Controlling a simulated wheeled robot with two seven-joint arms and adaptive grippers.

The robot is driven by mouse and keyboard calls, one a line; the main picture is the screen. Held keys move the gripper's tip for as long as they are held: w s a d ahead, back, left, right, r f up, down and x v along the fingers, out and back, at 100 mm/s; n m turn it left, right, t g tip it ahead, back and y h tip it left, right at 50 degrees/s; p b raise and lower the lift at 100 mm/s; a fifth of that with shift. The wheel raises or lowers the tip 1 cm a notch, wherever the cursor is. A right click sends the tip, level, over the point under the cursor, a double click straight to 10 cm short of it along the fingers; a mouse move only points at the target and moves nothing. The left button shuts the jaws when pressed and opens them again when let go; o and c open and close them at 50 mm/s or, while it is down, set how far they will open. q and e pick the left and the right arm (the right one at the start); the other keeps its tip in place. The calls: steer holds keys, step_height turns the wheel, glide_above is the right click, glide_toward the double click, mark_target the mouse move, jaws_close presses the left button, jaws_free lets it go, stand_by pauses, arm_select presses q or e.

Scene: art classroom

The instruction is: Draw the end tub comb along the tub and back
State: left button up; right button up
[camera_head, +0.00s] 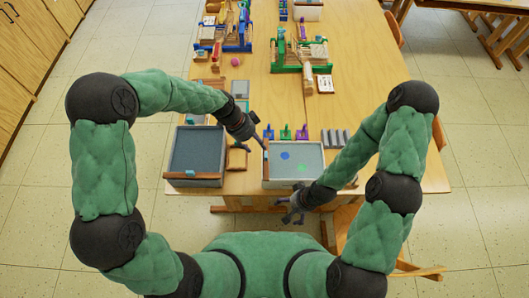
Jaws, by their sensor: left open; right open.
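Two shallow tubs stand side by side at the near table edge. The left tub (223,158) holds a dark grey surface, with a brown bar (190,174) at its front wall that looks like a comb. The right tub (300,184) holds a pale grey surface with a blue spot (285,156) and a green spot (302,168). Another brown bar (265,171), perhaps a comb, is at its left wall. My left gripper (262,143) is open near this tub's back left corner. My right gripper (289,212) is open and empty before its front wall.
Blue, green and purple holders (285,133) stand behind the right tub, with grey blocks (335,138) to their right. A small brown-edged item (237,159) lies between the tubs. Wooden looms (301,53) stand farther back. A chair (345,225) is at the near right.

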mark_target(266, 157)
arm_select(q)
steer(key=x, duration=0.9)
steer(key=shift+f+b, duration=0.15)
steer(key=shift+b, duration=0.15)
jaws_close()
